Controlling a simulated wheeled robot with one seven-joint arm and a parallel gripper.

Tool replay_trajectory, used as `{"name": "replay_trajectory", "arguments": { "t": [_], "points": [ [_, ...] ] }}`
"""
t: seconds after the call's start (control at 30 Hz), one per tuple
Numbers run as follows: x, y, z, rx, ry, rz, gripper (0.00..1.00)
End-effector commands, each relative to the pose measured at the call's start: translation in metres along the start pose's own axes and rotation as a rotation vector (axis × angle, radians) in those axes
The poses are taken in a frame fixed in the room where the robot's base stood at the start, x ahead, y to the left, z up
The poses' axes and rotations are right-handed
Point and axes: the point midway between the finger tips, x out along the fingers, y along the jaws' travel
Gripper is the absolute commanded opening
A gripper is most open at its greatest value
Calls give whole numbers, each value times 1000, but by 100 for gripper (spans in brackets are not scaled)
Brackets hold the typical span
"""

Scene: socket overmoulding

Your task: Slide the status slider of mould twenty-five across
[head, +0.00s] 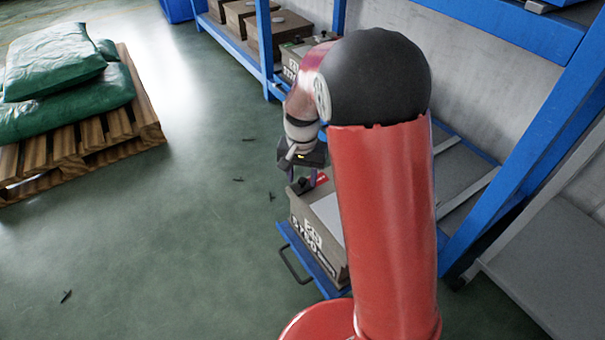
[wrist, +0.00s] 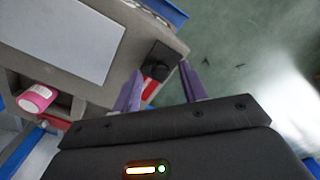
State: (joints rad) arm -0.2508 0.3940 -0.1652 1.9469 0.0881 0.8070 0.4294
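The grey-brown mould (head: 330,212) sits on a blue pull-out tray at the bottom of the rack in the head view. The large number on its white label is hard to read but looks like 25. In the wrist view the mould (wrist: 112,82) shows a status slider (wrist: 155,71), a black knob with a red strip beside it, at its corner. My gripper (wrist: 160,68) has two purple fingers standing apart, one on each side of the knob, with gaps visible. In the head view my gripper (head: 304,172) is just above the slider end of the mould. Contact cannot be told.
The blue tray (head: 297,252) has a handle at the front. Blue rack posts (head: 264,45) and more moulds (head: 265,30) stand behind. A pallet with green sacks (head: 60,75) is left; the floor between is mostly clear.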

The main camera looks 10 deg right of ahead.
Motion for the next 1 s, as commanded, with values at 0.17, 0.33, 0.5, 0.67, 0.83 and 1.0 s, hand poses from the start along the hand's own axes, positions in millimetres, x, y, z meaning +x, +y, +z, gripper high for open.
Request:
{"name": "replay_trajectory", "arguments": {
  "t": [0.17, 0.33, 0.5, 0.67, 0.83, 1.0],
  "points": [
    [-3, 0, 0, 0, 1, 0, 43],
    [-26, 0, -1, 1, 3, -2, 43],
    [-56, 0, 0, 0, 3, -1, 43],
    [-73, 0, 0, 0, 1, 0, 43],
    [-78, 0, 0, 0, 0, 0, 43],
    [-78, 0, 0, 0, 0, 0, 43]
  ]
}}
